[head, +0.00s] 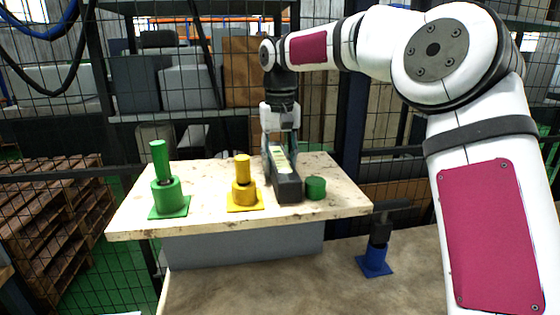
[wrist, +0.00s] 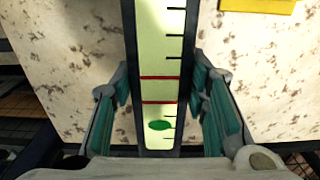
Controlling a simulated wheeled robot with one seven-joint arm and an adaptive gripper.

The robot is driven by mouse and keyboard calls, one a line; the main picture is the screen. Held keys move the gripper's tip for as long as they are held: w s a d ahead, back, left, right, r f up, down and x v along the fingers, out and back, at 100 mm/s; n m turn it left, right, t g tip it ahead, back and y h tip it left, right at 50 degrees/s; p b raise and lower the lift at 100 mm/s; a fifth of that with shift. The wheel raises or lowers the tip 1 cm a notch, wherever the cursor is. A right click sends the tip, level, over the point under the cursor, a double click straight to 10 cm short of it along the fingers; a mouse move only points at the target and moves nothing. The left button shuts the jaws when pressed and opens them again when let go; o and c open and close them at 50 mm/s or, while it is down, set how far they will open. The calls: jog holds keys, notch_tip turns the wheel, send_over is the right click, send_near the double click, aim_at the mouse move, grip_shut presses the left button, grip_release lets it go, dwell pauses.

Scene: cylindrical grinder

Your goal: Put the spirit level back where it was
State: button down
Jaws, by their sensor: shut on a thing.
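The spirit level (head: 288,188) is a long dark grey bar with a pale yellow-green vial face. In the head view it is at the right part of the light board, pointing toward the camera. The wrist view shows its face (wrist: 160,60) with black ticks, two red lines and a green bubble near the bottom. My gripper (head: 279,135) is over its far part and shut on it, with the teal finger pads on either side (wrist: 162,88). I cannot tell whether the level rests on the board or is just above it.
A green cylinder (head: 316,188) stands close to the level's right. A yellow stand (head: 243,194) is to its left, and a green stand (head: 168,195) farther left. A blue-based stand (head: 375,261) is lower right. The board (head: 130,217) has bare room between the stands.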

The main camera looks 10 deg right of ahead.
aim_at(280, 159)
jog(key=c, duration=0.9)
grip_release()
jog(key=shift+f, duration=0.1)
jog(key=shift+c, duration=0.2)
notch_tip(280, 159, up, 12)
jog(key=b, duration=0.3)
